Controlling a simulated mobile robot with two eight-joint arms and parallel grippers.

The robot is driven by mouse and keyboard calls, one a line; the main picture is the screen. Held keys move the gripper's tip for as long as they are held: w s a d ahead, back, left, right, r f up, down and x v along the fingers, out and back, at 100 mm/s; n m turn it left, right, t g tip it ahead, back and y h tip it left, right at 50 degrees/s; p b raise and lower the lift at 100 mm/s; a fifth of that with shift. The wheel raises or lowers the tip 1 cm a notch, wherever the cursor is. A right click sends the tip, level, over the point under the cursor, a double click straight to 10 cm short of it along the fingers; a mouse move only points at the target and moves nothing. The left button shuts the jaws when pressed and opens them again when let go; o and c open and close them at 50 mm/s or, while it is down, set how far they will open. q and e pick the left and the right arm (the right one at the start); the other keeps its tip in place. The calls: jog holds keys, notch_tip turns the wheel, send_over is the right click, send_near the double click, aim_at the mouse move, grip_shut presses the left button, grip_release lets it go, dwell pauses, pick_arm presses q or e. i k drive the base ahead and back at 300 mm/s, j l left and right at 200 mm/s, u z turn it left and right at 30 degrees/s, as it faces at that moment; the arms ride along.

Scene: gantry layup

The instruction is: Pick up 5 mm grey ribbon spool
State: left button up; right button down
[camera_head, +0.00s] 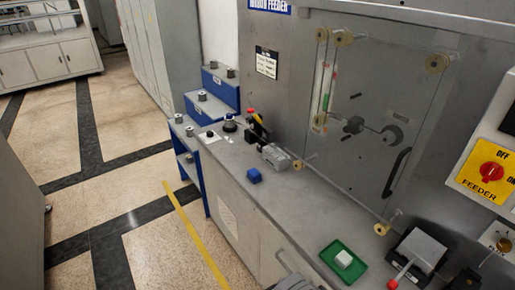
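Several small grey spools stand on a blue stepped rack left of the machine. Two are on the top step, one of them a grey spool (230,73) at its right. Another grey spool (202,96) is on the middle step, and two more, including a grey spool (190,130), are on the lowest step. The labels are too small to read, so I cannot tell which spool is the 5 mm one.
The blue rack (219,88) stands beside a grey counter (236,171). A clear door (350,160) covers the feeder. The tiled floor left of the yellow line (196,236) is open.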

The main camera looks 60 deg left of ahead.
aim_at(189, 159)
jog(key=j+u, duration=0.25)
jog(key=u, duration=0.15)
jog(key=j+u, duration=0.2)
jog(key=u, duration=0.2)
jog(key=i+j+u, duration=0.15)
jog(key=j, duration=0.2)
jog(key=i+j+u, duration=0.2)
jog(key=j, duration=0.15)
jog(key=i+j+u, duration=0.15)
jog(key=j, duration=0.2)
jog(key=i+j, duration=0.2)
jog(key=j, duration=0.15)
jog(key=i+j+u, duration=0.15)
jog(key=j, duration=0.2)
jog(key=i+j, duration=0.5)
jog(key=j, duration=0.25)
jog(key=i+j, duration=0.35)
jog(key=j, duration=0.15)
jog(key=i+j+u, duration=0.1)
jog(key=i+j, duration=0.2)
jog(key=j, duration=0.25)
jog(key=i+j, duration=0.3)
jog(key=j, duration=0.2)
